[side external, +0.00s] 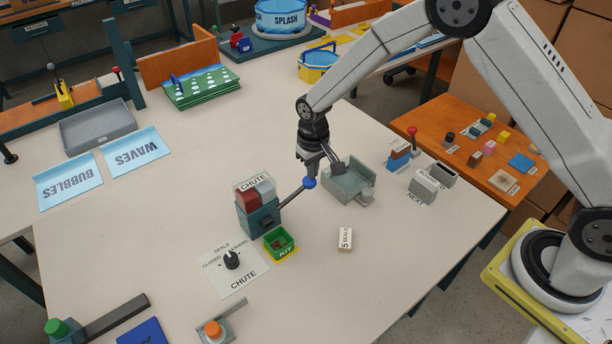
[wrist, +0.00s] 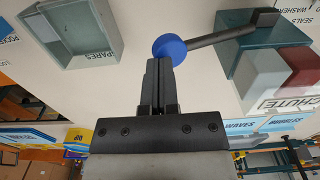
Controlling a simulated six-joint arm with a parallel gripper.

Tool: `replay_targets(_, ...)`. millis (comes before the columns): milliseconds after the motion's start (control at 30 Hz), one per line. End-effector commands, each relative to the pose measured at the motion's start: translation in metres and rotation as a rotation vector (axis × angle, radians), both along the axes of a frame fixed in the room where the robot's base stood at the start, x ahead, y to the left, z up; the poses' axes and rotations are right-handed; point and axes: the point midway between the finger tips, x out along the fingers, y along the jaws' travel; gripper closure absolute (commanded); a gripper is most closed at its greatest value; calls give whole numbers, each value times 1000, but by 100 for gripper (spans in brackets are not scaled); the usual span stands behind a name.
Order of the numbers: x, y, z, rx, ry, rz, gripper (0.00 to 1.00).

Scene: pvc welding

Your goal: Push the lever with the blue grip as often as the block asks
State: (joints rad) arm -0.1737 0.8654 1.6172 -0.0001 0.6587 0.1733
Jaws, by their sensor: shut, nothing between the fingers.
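The lever's blue grip (side external: 310,183) is a ball on a dark rod that sticks out to the right of the chute box (side external: 258,218). The chute box has a red and a grey hopper on top. My gripper (side external: 322,172) is shut and empty right at the blue grip. In the wrist view the blue grip (wrist: 169,49) sits at the tips of my shut fingers (wrist: 158,64); I cannot tell whether they touch. The block marked "5 SEALS" (side external: 345,239) lies on the table. The green kit tray (side external: 279,243) stands below the chute and holds some small red pieces.
A grey spares bin (side external: 349,184) stands close to the right of my gripper. An orange button (side external: 213,330) is at the front. The table between block and right edge is clear.

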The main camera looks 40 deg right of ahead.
Motion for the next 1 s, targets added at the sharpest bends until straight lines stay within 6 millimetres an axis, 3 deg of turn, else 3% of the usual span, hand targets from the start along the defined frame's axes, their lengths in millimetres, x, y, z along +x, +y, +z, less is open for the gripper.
replay_targets(633,0,0,27,0,0,0,100)
replay_targets(1000,0,0,30,0,0,0,100)
